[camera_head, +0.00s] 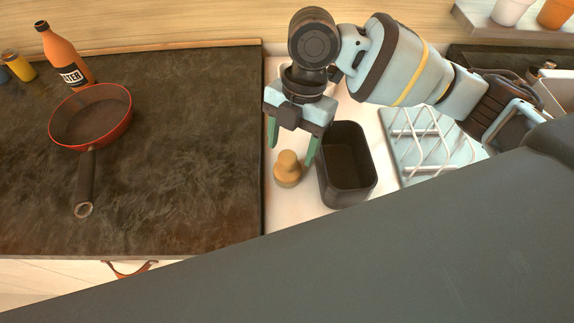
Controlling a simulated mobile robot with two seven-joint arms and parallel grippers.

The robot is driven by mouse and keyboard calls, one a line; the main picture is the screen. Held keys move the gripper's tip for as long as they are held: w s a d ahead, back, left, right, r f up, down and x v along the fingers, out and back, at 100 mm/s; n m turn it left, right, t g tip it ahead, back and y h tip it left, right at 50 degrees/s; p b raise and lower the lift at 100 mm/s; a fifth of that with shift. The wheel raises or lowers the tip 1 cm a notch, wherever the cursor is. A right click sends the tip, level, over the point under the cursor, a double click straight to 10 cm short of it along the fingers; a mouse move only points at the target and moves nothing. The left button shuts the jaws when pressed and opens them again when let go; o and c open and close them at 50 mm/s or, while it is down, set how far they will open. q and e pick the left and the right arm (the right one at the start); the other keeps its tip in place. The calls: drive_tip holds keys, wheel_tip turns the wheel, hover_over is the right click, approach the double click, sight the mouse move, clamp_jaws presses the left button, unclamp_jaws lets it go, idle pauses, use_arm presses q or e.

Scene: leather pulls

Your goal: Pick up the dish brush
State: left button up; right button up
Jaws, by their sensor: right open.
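The dish brush (288,169) has a rounded tan wooden knob and a wider base. It stands upright on the white surface, just left of a dark container. My right gripper (291,153) points down with its two green fingers apart. The fingers are at either side of the brush's top as seen from above, and the right finger lies near the container's rim. I cannot tell how high the fingertips are above the brush or whether they touch it. My left gripper is not in view.
The dark open container (347,165) stands close to the brush's right. A dish rack (428,145) is further right. A red pan (91,116) and an orange bottle (64,57) are on the dark counter (190,150) at left, which has free room. My grey body part covers the foreground.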

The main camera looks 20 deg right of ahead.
sight(288, 155)
drive_tip(key=shift+f, duration=0.25)
drive_tip(key=f, duration=0.4)
drive_tip(key=shift+w+a+f, duration=0.1)
drive_tip(key=shift+w+a, duration=0.2)
drive_tip(key=shift+s+f, duration=0.1)
drive_tip(key=shift+f, duration=0.25)
